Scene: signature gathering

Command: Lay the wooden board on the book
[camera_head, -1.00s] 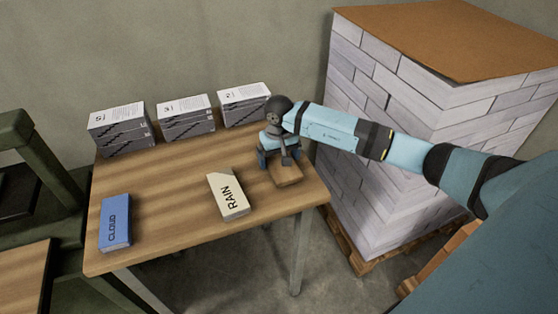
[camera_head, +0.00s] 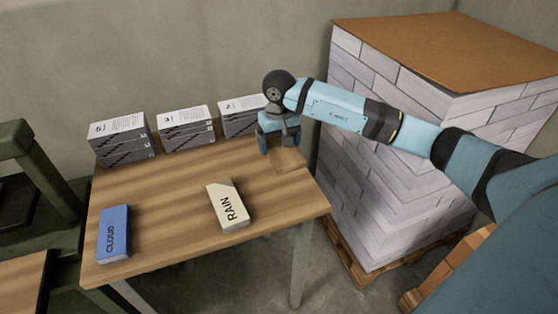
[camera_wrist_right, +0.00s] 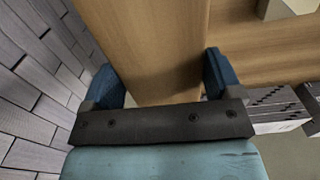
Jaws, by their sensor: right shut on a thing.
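The wooden board (camera_head: 289,161) is a flat light-brown slab at the right side of the table. My right gripper (camera_head: 279,143) is shut on it; in the right wrist view the board (camera_wrist_right: 155,45) runs between the two blue fingers. Whether the board touches the table is hard to tell. A cream book lettered RAIN (camera_head: 228,206) lies on the table in front and to the left of the gripper. A blue book lettered CLOUD (camera_head: 113,233) lies at the front left. Nothing lies on either book. My left gripper is not in view.
Three grey-and-white stacks stand along the table's back edge: left (camera_head: 121,139), middle (camera_head: 185,128) and right (camera_head: 240,115), close to my right gripper. A tall white brick-patterned stack (camera_head: 385,170) stands right of the table. The table's middle (camera_head: 165,190) is clear.

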